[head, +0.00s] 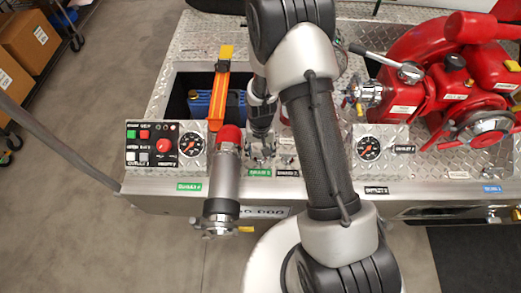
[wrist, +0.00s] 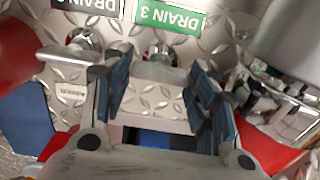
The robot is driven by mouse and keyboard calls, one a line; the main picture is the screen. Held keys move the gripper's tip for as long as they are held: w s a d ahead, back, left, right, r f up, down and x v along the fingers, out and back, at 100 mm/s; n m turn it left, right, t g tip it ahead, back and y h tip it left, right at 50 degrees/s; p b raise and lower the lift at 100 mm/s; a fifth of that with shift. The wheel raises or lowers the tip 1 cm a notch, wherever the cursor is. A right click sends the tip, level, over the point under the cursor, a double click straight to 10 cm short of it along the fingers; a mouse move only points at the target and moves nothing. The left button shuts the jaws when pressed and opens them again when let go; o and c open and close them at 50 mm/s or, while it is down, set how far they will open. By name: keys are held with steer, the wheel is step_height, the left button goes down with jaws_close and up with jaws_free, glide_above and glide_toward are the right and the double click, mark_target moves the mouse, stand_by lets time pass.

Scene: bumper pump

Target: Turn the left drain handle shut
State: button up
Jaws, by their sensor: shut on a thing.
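The left drain handle (wrist: 165,72) is a silvery grip below the green drain label (wrist: 168,16) in the wrist view. My gripper (wrist: 158,100) has one blue-grey finger on each side of it and is shut on it. In the head view my gripper (head: 262,138) reaches down to the panel just above the green drain label (head: 259,173). The handle is largely hidden there by the gripper.
A red-topped metal outlet pipe (head: 225,180) stands close left of my gripper. A control box (head: 152,143) and gauge (head: 192,144) are farther left. Another gauge (head: 368,149) and the red pump (head: 440,80) are on the right. An orange-handled tool (head: 219,95) lies behind.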

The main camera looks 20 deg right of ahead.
steer(key=o, duration=1.1)
steer(key=shift+c, duration=0.2)
steer(key=shift+r, duration=0.15)
step_height(320, 180, up, 12)
step_height(320, 180, up, 10)
steer(key=t, duration=0.1)
glide_above(260, 152)
steer(key=s, duration=0.2)
steer(key=s+r+n+t, duration=0.3)
steer(key=s+r, duration=1.2)
steer(key=s, duration=0.4)
steer(key=shift+s+n+t, duration=0.3)
steer(key=shift+n, duration=0.1)
